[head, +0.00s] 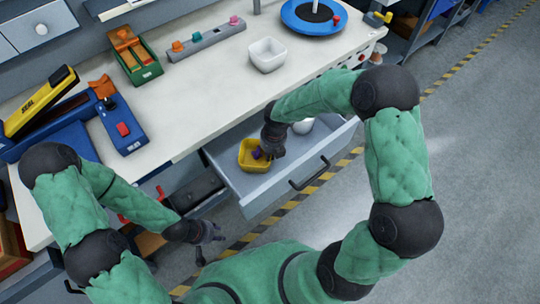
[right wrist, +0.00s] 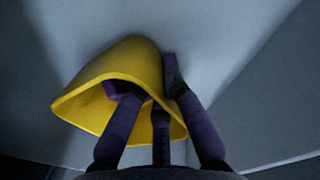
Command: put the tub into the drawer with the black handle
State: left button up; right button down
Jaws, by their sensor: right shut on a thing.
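A yellow tub (head: 252,163) is inside the open grey drawer (head: 228,176), which has a black handle (head: 309,174) on its front. My right gripper (head: 262,154) reaches down into the drawer and is shut on the tub's wall. In the right wrist view the yellow tub (right wrist: 120,75) sits between the purple fingers (right wrist: 150,95), close to the drawer floor; whether it touches the floor is unclear. My left gripper (head: 213,238) hangs low, left of the drawer and away from the tub; its jaws are too small to read.
A white round thing (head: 302,126) sits at the drawer's far end, partly behind my right arm. The worktop (head: 215,95) above holds a white square tub (head: 267,54), a blue round turntable (head: 312,14) and a yellow-and-black sealer (head: 40,102). Floor right of the drawer is clear.

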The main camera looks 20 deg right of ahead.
jog(key=c, duration=1.4)
grip_release()
jog(key=r+p, duration=0.1)
jog(key=r, duration=0.3)
jog(key=r+p, duration=0.2)
jog(key=r, duration=0.2)
jog(key=d+r+p, duration=0.1)
jog(key=r+p, duration=0.1)
jog(key=r, duration=0.2)
jog(key=shift+s+r, duration=0.1)
jog(key=shift+s, duration=0.15)
